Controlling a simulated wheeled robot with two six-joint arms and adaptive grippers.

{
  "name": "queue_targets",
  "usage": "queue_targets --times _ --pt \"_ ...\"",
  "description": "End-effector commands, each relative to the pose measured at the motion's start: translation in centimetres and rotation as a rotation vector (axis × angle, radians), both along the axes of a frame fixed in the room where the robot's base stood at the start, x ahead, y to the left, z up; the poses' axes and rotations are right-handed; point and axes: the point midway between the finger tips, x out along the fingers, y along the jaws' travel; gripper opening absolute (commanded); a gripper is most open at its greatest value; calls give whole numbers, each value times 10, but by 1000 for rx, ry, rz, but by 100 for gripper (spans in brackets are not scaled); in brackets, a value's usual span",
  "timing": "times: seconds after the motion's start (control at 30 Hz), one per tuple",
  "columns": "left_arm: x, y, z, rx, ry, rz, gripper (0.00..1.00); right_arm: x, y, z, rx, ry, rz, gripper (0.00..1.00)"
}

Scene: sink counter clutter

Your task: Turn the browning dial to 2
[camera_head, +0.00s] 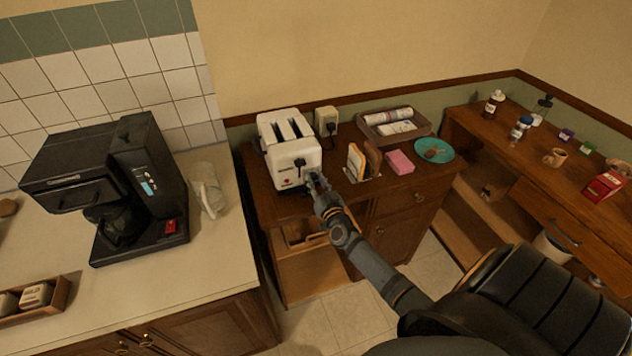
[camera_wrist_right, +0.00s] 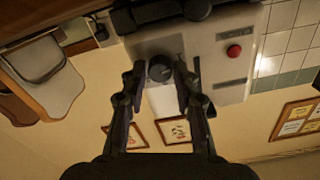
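The white toaster (camera_head: 290,150) stands upright on the brown cabinet, with two slots on top and a black lever on its front. My right gripper (camera_head: 315,180) is at the lower front of the toaster. In the right wrist view the dark round browning dial (camera_wrist_right: 160,68) lies between the two fingertips of my right gripper (camera_wrist_right: 159,80). The fingers are apart, one on each side of the dial, with a narrow gap showing on each side. The dial's markings are not readable. In the head view the gripper hides the dial. My left gripper is not in view.
A toast rack with bread (camera_head: 364,162), a pink sponge (camera_head: 400,162) and a teal plate (camera_head: 433,149) stand right of the toaster. A wall socket (camera_head: 326,120) is behind it. A red button (camera_wrist_right: 233,50) is on the toaster's front. A black coffee maker (camera_head: 120,185) stands left.

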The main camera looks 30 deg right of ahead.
Motion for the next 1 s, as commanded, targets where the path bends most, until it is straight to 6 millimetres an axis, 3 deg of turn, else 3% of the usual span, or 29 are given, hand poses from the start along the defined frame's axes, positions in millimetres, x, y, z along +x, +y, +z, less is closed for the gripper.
queue_targets --times 0.03,0.2,0.57,1.0 --pt "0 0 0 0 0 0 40 0 0 0 0 0 0 19" --pt "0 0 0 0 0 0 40 0 0 0 0 0 0 0" --pt "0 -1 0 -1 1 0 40 0 0 0 54 -13 0 0" --pt "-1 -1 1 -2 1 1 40 0 -1 -1 389 -93 0 0"
